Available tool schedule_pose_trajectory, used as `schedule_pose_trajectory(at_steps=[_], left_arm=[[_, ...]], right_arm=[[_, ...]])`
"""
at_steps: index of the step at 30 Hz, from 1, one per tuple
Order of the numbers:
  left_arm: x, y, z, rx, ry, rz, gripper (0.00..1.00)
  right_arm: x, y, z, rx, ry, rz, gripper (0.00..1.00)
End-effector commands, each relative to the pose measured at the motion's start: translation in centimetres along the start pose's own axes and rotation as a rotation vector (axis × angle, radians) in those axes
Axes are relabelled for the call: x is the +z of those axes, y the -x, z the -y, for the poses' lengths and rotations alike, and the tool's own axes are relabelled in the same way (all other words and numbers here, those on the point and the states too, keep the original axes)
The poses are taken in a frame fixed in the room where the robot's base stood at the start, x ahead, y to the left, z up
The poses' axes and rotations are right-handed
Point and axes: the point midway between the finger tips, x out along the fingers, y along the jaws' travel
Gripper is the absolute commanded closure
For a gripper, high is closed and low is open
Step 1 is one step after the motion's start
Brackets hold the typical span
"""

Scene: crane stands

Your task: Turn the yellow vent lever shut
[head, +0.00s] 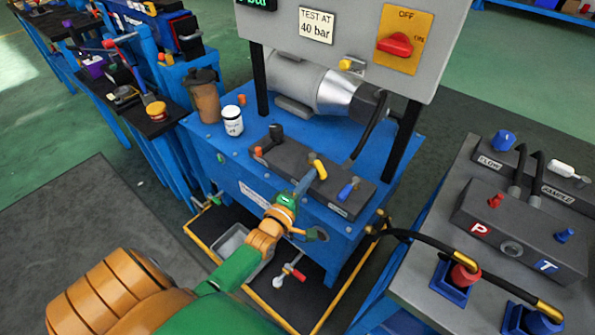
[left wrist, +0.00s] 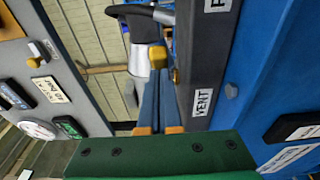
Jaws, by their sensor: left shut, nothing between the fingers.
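The yellow vent lever (head: 318,167) stands on the dark valve block (head: 276,157) on top of the blue bench. In the left wrist view the yellow lever end (left wrist: 156,57) shows just beyond my fingertips, near the block's VENT label (left wrist: 203,102). My left gripper (head: 307,182) reaches in from below with its slim blue fingers closed together and empty. Its tips are right at the lever; I cannot tell whether they touch it. The fingers also show in the left wrist view (left wrist: 157,80). The lever's lower part is partly hidden. My right gripper is not in view.
A grey panel with a red switch (head: 396,44) stands above. A brown jug (head: 204,95) and white jar (head: 232,121) stand at left. Hoses (head: 425,240) run at right.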

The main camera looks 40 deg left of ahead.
Motion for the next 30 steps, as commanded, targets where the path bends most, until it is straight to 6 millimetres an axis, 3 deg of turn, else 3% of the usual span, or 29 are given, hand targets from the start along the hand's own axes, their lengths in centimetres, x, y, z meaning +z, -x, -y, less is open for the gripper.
schedule_pose_trajectory(at_steps=[12, 30], left_arm=[[2.6, -1.6, 0.1, 0.001, 0.003, 0.002, 1.0], [3.7, -2.9, 0.1, 0.0, 0.002, 0.003, 1.0]], right_arm=[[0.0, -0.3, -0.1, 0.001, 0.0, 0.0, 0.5], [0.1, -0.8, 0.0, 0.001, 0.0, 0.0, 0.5]])
